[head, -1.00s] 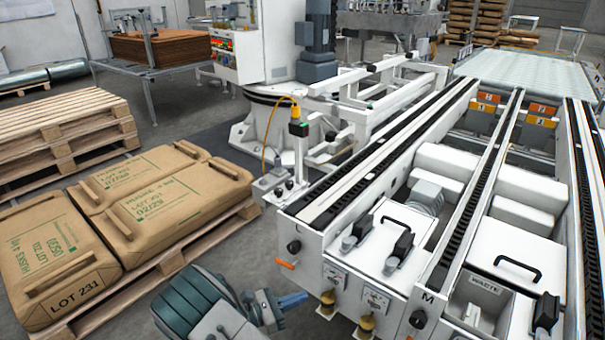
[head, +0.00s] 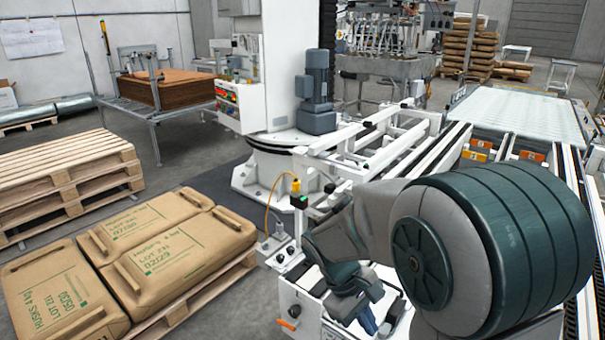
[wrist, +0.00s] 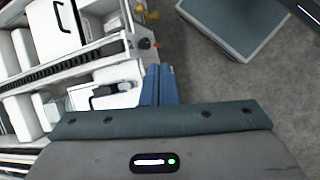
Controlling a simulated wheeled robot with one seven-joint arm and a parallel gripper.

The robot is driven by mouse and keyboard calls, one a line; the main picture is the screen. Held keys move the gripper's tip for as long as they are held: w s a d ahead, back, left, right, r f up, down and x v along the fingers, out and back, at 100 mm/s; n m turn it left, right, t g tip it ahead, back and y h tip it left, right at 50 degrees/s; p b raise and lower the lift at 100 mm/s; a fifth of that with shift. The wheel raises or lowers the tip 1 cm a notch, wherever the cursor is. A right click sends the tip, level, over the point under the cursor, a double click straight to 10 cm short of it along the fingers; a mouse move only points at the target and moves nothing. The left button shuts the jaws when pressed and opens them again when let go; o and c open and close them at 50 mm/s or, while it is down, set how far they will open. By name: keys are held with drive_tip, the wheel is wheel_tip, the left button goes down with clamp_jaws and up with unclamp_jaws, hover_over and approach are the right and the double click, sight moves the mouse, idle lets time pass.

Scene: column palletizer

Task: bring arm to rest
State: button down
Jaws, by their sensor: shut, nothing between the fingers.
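My gripper shows in the wrist view as two blue fingers (wrist: 159,85), pressed together with nothing between them. They point away from the wrist over the grey floor, close beside the end of the white conveyor frame in that picture. In the head view my gripper (head: 368,320) is small and partly hidden at the lower middle, below my bent forearm. It appears in front of the near end of the conveyor frame (head: 290,312). I cannot tell from this view how far apart they are.
Brown sacks (head: 155,240) lie on a wooden pallet (head: 180,310) at the left, with stacked empty pallets (head: 65,165) behind. A post with a yellow cable (head: 297,200) stands by the conveyor. A white machine (head: 275,70) stands behind. Grey floor (head: 225,305) is clear between pallet and conveyor.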

drive_tip(key=s+d+r+m+t+y+p, duration=0.1)
drive_tip(key=s+r+m+p, duration=0.3)
drive_tip(key=r, duration=0.5)
drive_tip(key=s+d+r+m+t+y+p, duration=0.1)
drive_tip(key=s+r+m+t+y+p, duration=0.2)
drive_tip(key=r, duration=0.6)
drive_tip(key=s+m+y+p, duration=0.1)
drive_tip(key=s+p, duration=0.1)
drive_tip(key=shift+s+r+t+p, duration=0.15)
drive_tip(key=shift+r+t+p, duration=0.05)
drive_tip(key=shift+t+p, duration=0.2)
